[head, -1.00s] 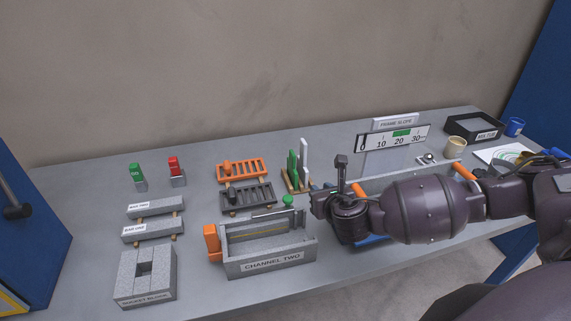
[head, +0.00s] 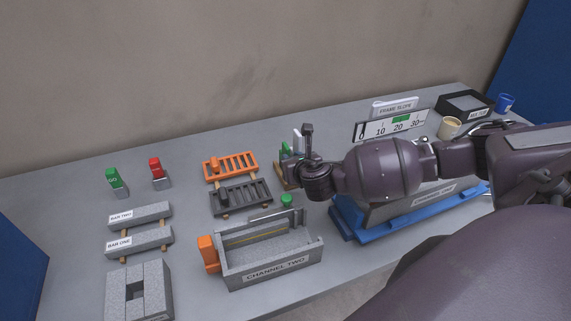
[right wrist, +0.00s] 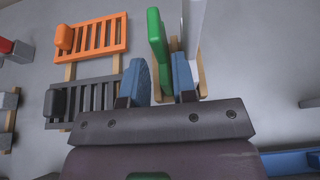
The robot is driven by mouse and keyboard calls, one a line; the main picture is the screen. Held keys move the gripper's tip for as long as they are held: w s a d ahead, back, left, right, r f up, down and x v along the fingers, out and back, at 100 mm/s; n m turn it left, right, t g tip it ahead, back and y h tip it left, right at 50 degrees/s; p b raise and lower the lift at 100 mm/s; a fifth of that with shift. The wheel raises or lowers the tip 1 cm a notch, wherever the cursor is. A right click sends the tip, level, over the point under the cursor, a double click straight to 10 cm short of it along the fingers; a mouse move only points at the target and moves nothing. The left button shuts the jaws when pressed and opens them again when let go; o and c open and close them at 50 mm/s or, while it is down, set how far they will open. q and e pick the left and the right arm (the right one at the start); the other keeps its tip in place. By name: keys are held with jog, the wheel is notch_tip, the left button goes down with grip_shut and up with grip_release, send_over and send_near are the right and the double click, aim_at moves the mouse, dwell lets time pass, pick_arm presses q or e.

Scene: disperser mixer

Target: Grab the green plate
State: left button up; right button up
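The green plate (right wrist: 157,42) stands on edge in a wooden rack (right wrist: 202,78), beside a white plate (right wrist: 192,28). My right gripper (right wrist: 160,72) is open, with one blue finger on each side of the green plate's near end. Gaps show between fingers and plate, so it is not clamped. In the head view my right gripper (head: 292,158) is at the rack and hides most of it; only a bit of the green plate (head: 285,149) shows. My left gripper is not in view.
An orange slotted rack (head: 232,166) and a dark slotted rack (head: 242,197) lie left of the gripper. A slope gauge (head: 393,125) stands to the right.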

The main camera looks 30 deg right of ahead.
jog(key=shift+x, duration=2.75)
jog(key=shift+r, duration=0.15)
jog(key=shift+c, duration=0.3)
grip_shut()
